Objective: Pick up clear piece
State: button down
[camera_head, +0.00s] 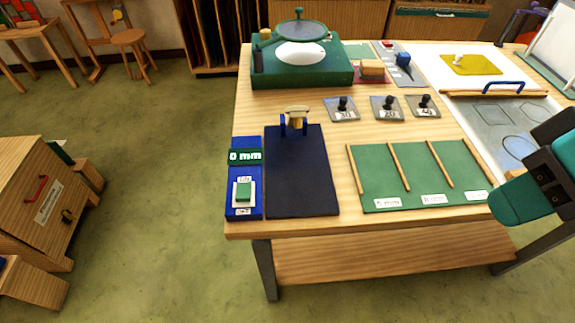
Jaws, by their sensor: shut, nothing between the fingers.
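I cannot pick out a clear piece for certain. A grey, glass-like panel (485,118) with faint outlined shapes lies at the right of the workbench, partly hidden by my arm. A white oval (300,53) shows on the green machine (262,78) at the back left, under a round lens-like disc (300,31). My dark and teal arm enters from the right edge over the bench.
A green tray (379,185) with wooden dividers and labels lies at the front. A dark mat (300,180) and blue panel reading 0 mm (245,156) are left of it. Numbered knob plates (386,108) stand behind. A yellow sheet (471,66) lies at the back right.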

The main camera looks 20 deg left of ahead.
aim_at(422, 106)
jog(key=u, duration=0.05)
jog(key=i, duration=0.95)
jog(key=z, duration=0.1)
